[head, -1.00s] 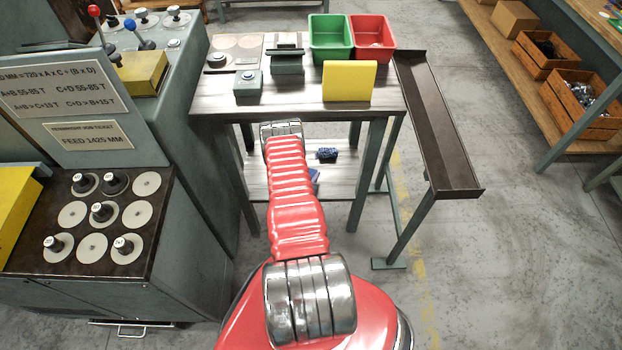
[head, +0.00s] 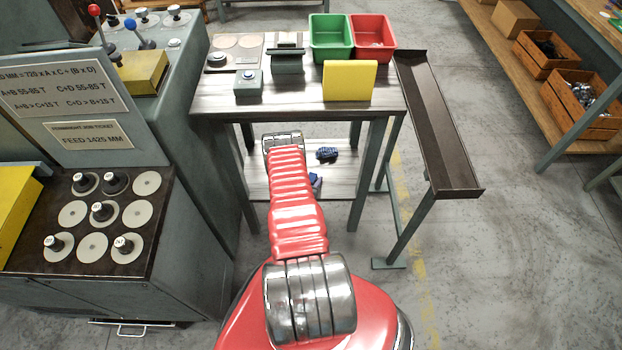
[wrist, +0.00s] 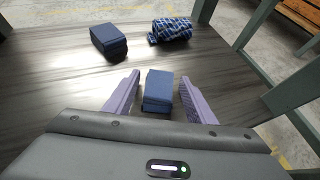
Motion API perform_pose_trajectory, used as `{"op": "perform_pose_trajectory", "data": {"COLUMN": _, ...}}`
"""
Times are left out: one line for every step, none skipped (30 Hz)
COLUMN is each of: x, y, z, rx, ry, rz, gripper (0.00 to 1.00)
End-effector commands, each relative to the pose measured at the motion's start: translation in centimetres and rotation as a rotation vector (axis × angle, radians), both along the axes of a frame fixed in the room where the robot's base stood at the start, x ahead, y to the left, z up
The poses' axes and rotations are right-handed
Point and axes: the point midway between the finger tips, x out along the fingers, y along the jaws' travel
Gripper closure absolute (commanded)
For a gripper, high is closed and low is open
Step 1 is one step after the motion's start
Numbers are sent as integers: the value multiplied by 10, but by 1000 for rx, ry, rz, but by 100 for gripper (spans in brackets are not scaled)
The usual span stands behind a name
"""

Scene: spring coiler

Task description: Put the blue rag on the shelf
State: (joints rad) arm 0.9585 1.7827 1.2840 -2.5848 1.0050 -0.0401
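A folded blue cloth-like block (wrist: 158,92), which looks like the blue rag, sits between the two purple fingers of my gripper (wrist: 160,82) in the wrist view. The fingers are spread, with a narrow gap on each side of it. Whether it rests fully on the shelf is hard to tell. The shelf (wrist: 60,70) is the striped grey lower board of the table; it also shows in the head view (head: 340,185). In the head view my arm hides most of the gripper; a bit of blue (head: 316,180) shows beside the arm.
A darker blue block (wrist: 109,41) and a blue checkered rolled cloth (wrist: 171,31) lie farther along the shelf. Table legs (wrist: 232,25) stand at its corners. The tabletop (head: 300,105) overhangs the shelf, and a chute (head: 440,130) stands on the right.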

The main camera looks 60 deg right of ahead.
Motion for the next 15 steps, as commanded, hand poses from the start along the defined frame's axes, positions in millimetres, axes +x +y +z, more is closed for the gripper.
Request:
{"op": "perform_pose_trajectory", "data": {"x": 0, "y": 0, "z": 0, "rx": 0, "ry": 0, "rz": 0, "gripper": 49}}
{"op": "perform_pose_trajectory", "data": {"x": 0, "y": 0, "z": 0, "rx": 0, "ry": 0, "rz": 0, "gripper": 49}}
{"op": "perform_pose_trajectory", "data": {"x": 0, "y": 0, "z": 0, "rx": 0, "ry": 0, "rz": 0, "gripper": 49}}
{"op": "perform_pose_trajectory", "data": {"x": 0, "y": 0, "z": 0, "rx": 0, "ry": 0, "rz": 0, "gripper": 49}}
{"op": "perform_pose_trajectory", "data": {"x": 0, "y": 0, "z": 0, "rx": 0, "ry": 0, "rz": 0, "gripper": 49}}
{"op": "perform_pose_trajectory", "data": {"x": 0, "y": 0, "z": 0, "rx": 0, "ry": 0, "rz": 0, "gripper": 49}}
{"op": "perform_pose_trajectory", "data": {"x": 0, "y": 0, "z": 1, "rx": 0, "ry": 0, "rz": 0, "gripper": 49}}
{"op": "perform_pose_trajectory", "data": {"x": 0, "y": 0, "z": 1, "rx": -1, "ry": 0, "rz": 0, "gripper": 49}}
{"op": "perform_pose_trajectory", "data": {"x": 0, "y": 0, "z": 2, "rx": -1, "ry": 0, "rz": 0, "gripper": 49}}
{"op": "perform_pose_trajectory", "data": {"x": 0, "y": -1, "z": 3, "rx": -1, "ry": -1, "rz": 0, "gripper": 49}}
{"op": "perform_pose_trajectory", "data": {"x": 0, "y": 0, "z": 4, "rx": -1, "ry": 0, "rz": 0, "gripper": 49}}
{"op": "perform_pose_trajectory", "data": {"x": 0, "y": 2, "z": 4, "rx": -1, "ry": -1, "rz": 1, "gripper": 49}}
{"op": "perform_pose_trajectory", "data": {"x": 0, "y": 4, "z": 5, "rx": 0, "ry": 0, "rz": 0, "gripper": 49}}
{"op": "perform_pose_trajectory", "data": {"x": 0, "y": 6, "z": 6, "rx": 0, "ry": 0, "rz": 0, "gripper": 49}}
{"op": "perform_pose_trajectory", "data": {"x": 0, "y": 9, "z": 7, "rx": 0, "ry": 0, "rz": 1, "gripper": 49}}
